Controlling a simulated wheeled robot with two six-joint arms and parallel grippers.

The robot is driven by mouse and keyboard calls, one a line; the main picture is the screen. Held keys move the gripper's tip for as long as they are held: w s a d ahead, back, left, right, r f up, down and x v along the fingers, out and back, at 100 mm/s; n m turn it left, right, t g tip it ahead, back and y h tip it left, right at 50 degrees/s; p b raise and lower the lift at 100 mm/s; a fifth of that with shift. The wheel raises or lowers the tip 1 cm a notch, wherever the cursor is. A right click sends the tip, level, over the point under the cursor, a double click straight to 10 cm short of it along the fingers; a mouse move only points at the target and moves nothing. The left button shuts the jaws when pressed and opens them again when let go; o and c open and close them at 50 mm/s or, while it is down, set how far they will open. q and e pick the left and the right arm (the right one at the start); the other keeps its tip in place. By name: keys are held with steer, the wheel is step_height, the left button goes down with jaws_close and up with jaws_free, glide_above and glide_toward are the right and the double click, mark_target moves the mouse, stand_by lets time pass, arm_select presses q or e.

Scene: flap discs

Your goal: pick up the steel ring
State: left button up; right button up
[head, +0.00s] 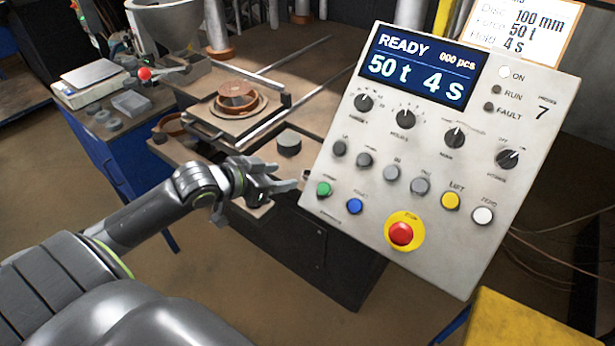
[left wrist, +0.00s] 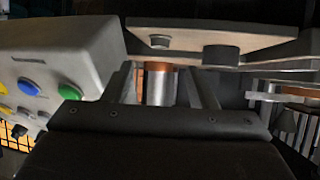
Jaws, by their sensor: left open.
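I cannot tell for sure which thing is the steel ring. A reddish-brown ring-shaped piece (head: 237,97) sits on the press plate, with a paler rim around its foot. A dark grey round block (head: 289,143) stands on the bench nearer to me, and a dark block also shows in the left wrist view (left wrist: 220,56). My left gripper (head: 284,178) is open and empty, in front of the bench's near edge and left of the control panel. Its two fingers show apart in the left wrist view (left wrist: 161,88). My right gripper is not in view.
The tilted control panel (head: 440,150) stands close on the right, with buttons and a red stop knob (head: 401,233). A blue side table (head: 110,150) at the left holds a scale (head: 88,82) and small parts. Metal bars (head: 290,55) run beside the press plate.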

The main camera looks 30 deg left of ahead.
mark_target(307, 173)
arm_select(q)
steer(key=shift+p+x, duration=0.95)
steer(key=shift+x, duration=3.1)
steer(key=c, duration=0.9)
